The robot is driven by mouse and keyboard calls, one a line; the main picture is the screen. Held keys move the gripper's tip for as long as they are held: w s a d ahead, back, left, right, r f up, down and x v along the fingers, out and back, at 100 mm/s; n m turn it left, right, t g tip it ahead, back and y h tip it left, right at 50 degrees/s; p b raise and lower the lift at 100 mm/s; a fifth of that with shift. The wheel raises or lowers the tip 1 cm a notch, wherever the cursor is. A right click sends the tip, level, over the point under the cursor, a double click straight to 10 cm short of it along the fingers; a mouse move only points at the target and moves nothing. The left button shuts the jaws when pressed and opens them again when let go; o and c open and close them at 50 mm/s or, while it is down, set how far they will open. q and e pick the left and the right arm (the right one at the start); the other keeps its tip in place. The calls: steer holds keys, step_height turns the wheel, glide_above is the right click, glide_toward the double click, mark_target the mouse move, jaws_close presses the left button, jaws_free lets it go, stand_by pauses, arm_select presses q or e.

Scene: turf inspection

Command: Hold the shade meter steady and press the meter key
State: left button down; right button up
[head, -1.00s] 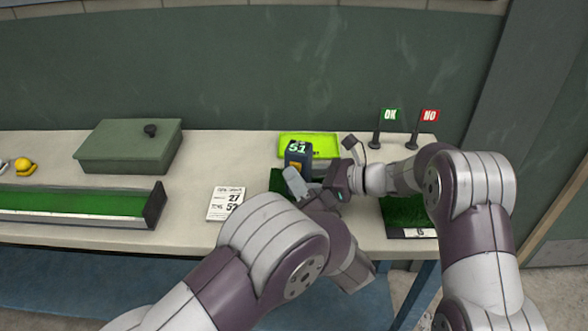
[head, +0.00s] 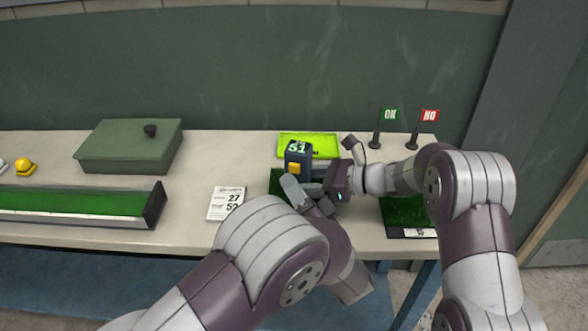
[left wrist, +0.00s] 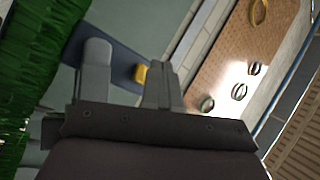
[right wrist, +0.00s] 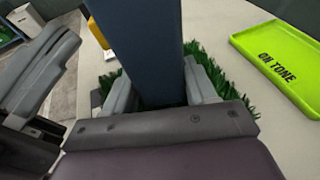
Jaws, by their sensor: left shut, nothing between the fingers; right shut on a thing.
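The shade meter (head: 304,160) is a dark blue upright block with a display reading 51 and a yellow key (head: 294,168) on its near face. It stands over a green turf patch (head: 275,182). My right gripper (right wrist: 160,90) is shut on the meter from the right, one finger on each side of its body. My left gripper (head: 290,184) is shut and empty, its tips just below and in front of the key. In the left wrist view the key (left wrist: 140,74) shows close beside the closed fingertips; I cannot make out contact.
A lime tray (head: 322,141) marked ON TONE lies behind the meter. OK (head: 390,115) and NO (head: 430,116) flags stand at the back right.

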arm_select(q)
steer(key=s, duration=0.2)
steer(key=s+a, duration=0.1)
steer(key=s, duration=0.1)
steer(key=shift+s+a, duration=0.1)
steer(key=shift+s, duration=0.3)
stand_by(0.4)
arm_select(e)
steer(key=o, duration=0.9)
